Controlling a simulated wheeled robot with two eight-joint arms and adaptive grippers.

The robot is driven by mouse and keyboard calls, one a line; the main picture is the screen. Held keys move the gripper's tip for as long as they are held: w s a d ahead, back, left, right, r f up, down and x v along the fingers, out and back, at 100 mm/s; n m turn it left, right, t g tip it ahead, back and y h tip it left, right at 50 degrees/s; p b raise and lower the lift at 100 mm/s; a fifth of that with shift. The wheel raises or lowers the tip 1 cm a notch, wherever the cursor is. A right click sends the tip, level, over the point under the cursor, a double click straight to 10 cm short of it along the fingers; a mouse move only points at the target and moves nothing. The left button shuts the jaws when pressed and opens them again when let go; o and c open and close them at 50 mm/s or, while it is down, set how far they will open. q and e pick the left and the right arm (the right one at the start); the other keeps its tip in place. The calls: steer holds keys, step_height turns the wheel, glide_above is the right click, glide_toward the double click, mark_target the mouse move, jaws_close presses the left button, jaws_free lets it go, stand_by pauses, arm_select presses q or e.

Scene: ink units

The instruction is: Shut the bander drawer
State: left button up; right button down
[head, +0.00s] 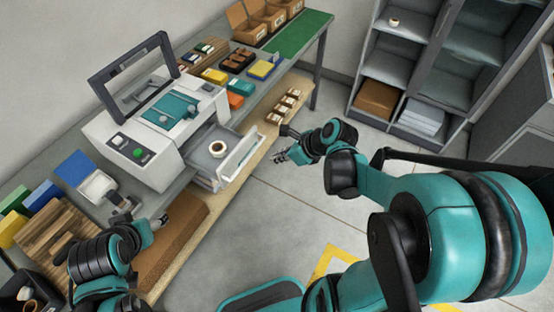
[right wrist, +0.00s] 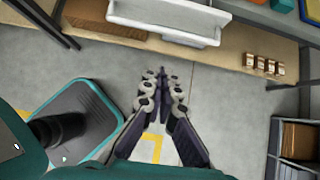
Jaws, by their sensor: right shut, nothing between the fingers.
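The bander (head: 150,125) is a pale grey machine on the bench, with a dark upright frame and a teal top plate. Its drawer (head: 238,160) stands open toward the floor side, with a white roll (head: 217,149) inside. The drawer's pale front also shows at the top of the right wrist view (right wrist: 170,18). My right gripper (head: 282,156) is shut and empty, out in front of the drawer and apart from it; its closed fingers show in the right wrist view (right wrist: 162,74). My left gripper (head: 158,222) is low at the bench's left part; its fingers are unclear.
The bench holds coloured boxes (head: 215,76), a green mat (head: 300,34) and cardboard bins (head: 247,25). A lower shelf (head: 262,133) carries small brown items (head: 283,106). A grey shelf unit (head: 400,70) stands at the back right. The floor before the drawer is clear.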

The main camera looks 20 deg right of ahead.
steer(key=w+a+f+b, duration=0.3)
steer(key=w+a+f, duration=0.2)
steer(key=w+f, duration=0.1)
steer(key=shift+w+a, duration=0.2)
steer(key=shift+w, duration=0.05)
steer(key=shift+f, duration=0.1)
steer(key=b, duration=0.1)
glide_above(217, 147)
stand_by(0.6)
steer(key=shift+s, duration=0.1)
